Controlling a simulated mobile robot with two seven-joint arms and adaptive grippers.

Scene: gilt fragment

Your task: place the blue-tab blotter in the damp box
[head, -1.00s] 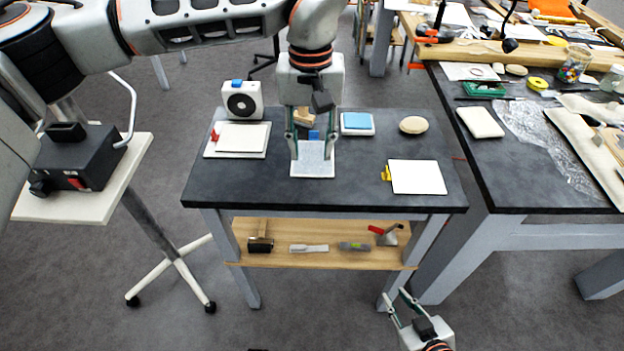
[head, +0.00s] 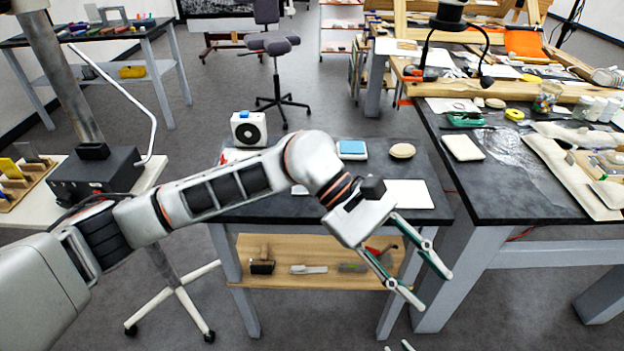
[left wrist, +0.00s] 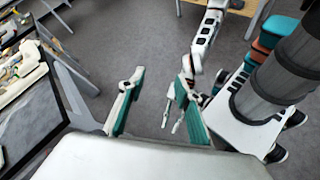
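A corner of a white blotter (head: 299,189) shows on the dark table from behind my left arm. Its tab is hidden now; the earlier head view showed blue at its back edge. My left gripper (head: 432,290) is open and empty, past the table's front right edge. Its spread fingers also show in the left wrist view (left wrist: 155,95), with floor between them. My right gripper barely shows at the bottom of the head view (head: 400,346); in the left wrist view (left wrist: 172,117) its fingers look apart and empty. I cannot tell for sure which thing is the damp box.
Another white blotter (head: 412,193) lies at the table's right. A blue-topped white block (head: 352,149), a pale oval (head: 402,151) and a white fan-like unit (head: 249,129) stand at the back. Tools lie on the wooden shelf (head: 290,282). A cluttered bench (head: 510,190) is at right.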

